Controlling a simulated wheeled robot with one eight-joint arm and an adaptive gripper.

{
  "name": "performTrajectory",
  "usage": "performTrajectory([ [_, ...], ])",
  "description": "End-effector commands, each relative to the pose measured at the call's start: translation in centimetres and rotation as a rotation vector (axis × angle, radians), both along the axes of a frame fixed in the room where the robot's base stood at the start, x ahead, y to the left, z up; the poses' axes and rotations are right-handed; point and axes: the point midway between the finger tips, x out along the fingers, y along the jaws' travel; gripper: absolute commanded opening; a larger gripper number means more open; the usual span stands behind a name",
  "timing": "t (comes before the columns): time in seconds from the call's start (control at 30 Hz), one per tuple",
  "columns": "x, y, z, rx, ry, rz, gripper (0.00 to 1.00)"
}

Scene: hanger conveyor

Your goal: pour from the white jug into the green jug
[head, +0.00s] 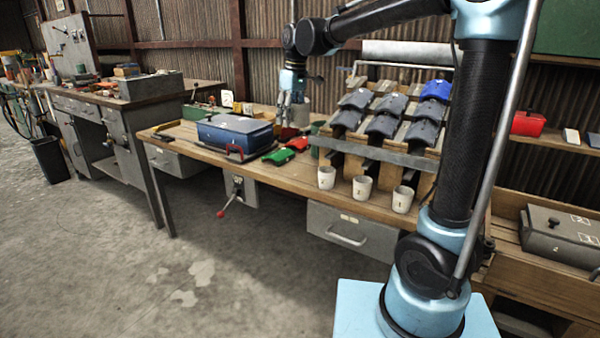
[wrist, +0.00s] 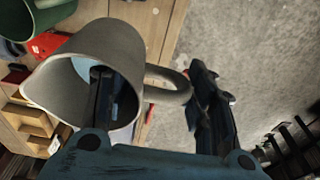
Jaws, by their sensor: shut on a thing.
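The white jug (wrist: 85,48), greyish, fills the left of the wrist view with its mouth towards the camera. Its handle (wrist: 168,86) points right, between my gripper's fingers. My gripper (wrist: 150,72) is shut on the white jug, with one finger inside the mouth and the other outside beyond the handle. In the head view my gripper (head: 290,98) is over the bench, with the pale jug (head: 300,112) partly hidden at it. The green jug (wrist: 40,17) shows in part at the wrist view's top left. The white jug's contents cannot be made out.
Open floor lies in front.

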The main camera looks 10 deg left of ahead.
Motion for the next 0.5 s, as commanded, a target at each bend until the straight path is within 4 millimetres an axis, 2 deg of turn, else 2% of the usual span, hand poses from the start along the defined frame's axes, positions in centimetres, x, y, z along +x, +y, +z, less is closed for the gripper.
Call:
performTrajectory([
  [0.13, -0.1, 0.3, -0.3, 0.000, 0.000, 0.004, 0.12],
  [0.23, -0.2, 0.4, -1.6, 0.000, 0.000, 0.005, 0.12],
  [0.5, -0.2, 0.5, -7.3, 0.000, 0.000, 0.006, 0.12],
])
